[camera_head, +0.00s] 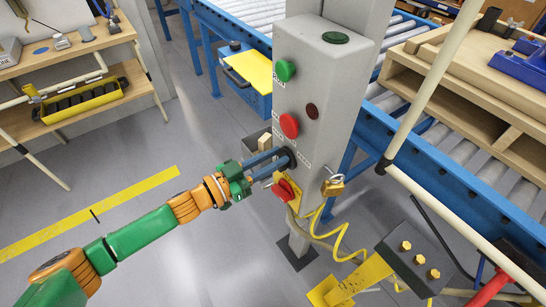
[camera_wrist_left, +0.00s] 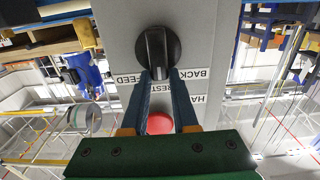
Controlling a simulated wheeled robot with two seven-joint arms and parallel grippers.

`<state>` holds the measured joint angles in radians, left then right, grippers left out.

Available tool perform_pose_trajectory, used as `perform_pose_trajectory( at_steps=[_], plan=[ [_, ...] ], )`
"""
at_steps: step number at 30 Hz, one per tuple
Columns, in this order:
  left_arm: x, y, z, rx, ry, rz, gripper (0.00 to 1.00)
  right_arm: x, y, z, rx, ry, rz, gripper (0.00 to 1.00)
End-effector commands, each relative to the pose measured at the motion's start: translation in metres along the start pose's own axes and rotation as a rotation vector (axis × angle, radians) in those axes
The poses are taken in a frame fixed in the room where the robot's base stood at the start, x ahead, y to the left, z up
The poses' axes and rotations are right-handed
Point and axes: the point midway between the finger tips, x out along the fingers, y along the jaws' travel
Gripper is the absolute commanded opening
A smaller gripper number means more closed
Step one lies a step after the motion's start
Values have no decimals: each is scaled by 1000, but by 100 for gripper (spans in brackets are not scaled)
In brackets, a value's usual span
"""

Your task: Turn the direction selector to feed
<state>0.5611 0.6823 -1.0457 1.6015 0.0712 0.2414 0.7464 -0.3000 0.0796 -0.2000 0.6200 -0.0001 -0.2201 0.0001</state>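The direction selector is a black round knob with a raised bar handle on the grey control post; it shows in the left wrist view (camera_wrist_left: 157,46) and, partly hidden by my fingers, in the head view (camera_head: 288,158). Its bar stands upright in the wrist view, between the FEED label (camera_wrist_left: 129,78) and the BACK label (camera_wrist_left: 202,75). My left gripper (camera_wrist_left: 161,74) is at the knob; it also shows in the head view (camera_head: 282,160). Its two blue fingers are apart, with tips either side of the bar's near end. I cannot tell whether they touch it. My right gripper is out of view.
The post (camera_head: 318,80) also carries a green button (camera_head: 285,70), a red button (camera_head: 289,125) and a red switch (camera_head: 286,190) below the selector. A brass padlock (camera_head: 332,187) and yellow cable (camera_head: 343,240) hang close by. Blue roller conveyors stand behind; open floor lies left.

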Motion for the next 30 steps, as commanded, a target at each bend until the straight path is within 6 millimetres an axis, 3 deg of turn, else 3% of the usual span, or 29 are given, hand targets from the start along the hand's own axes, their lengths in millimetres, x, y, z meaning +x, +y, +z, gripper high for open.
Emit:
perform_pose_trajectory(
  at_steps=[13, 30],
  plan=[
    [0, 2, 0, 78, 0, -1, 0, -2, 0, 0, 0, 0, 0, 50],
    [0, 14, 4, 535, -1, -1, 0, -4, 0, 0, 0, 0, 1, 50]
  ],
)
